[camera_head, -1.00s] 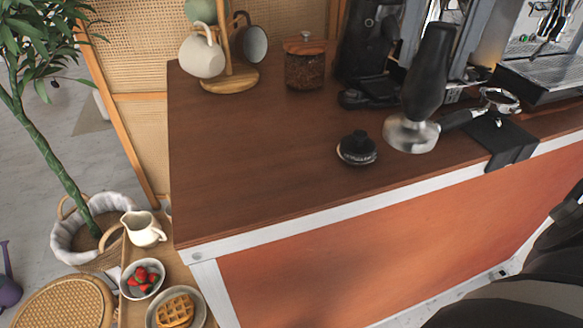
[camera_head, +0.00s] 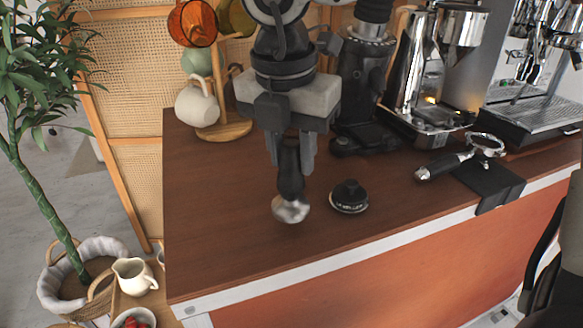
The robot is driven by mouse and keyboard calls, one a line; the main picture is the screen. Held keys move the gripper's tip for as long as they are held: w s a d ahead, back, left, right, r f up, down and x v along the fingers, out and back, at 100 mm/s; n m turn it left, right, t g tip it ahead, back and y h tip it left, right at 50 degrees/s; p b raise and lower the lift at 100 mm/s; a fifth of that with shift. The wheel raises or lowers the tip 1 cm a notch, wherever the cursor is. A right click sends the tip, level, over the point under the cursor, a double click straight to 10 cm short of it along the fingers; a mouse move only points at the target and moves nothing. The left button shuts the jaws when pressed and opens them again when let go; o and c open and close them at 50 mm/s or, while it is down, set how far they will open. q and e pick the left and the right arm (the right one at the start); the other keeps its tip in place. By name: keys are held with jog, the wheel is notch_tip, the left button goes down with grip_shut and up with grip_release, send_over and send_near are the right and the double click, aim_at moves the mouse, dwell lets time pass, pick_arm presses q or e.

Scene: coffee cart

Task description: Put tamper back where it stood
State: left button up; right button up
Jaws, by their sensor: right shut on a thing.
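The tamper (camera_head: 290,209), with a dark handle and a round silver base, is in the head view at the middle of the counter. My right gripper (camera_head: 290,150) comes down from above and is shut on its handle. The tamper hangs roughly upright with its base down. I cannot tell whether the base touches the wood or is just above it. My left gripper is not in view.
A black round puck-like tool (camera_head: 349,196) stands close to the right of the tamper. A portafilter (camera_head: 445,166) rests on a black mat (camera_head: 490,180). A mug tree (camera_head: 222,131) and grinder (camera_head: 357,100) stand behind. The counter's left front (camera_head: 215,240) is clear.

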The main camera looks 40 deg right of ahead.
aim_at(291, 171)
jog(key=shift+f, duration=1.55)
jog(key=shift+f+b, duration=0.3)
jog(key=shift+b, duration=0.25)
jog(key=o, duration=1.1)
jog(key=shift+r, duration=0.15)
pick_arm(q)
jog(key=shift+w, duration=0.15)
pick_arm(e)
jog(key=shift+r+p, duration=0.4)
jog(key=shift+p, duration=0.2)
jog(key=r, duration=0.3)
jog(key=a+r, duration=0.1)
jog(key=r, duration=0.3)
jog(key=s+r, duration=0.1)
jog(key=r, duration=0.3)
jog(key=shift+a+r, duration=0.2)
jog(key=shift+a, duration=0.1)
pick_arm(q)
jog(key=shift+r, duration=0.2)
pick_arm(e)
jog(key=shift+w, duration=0.1)
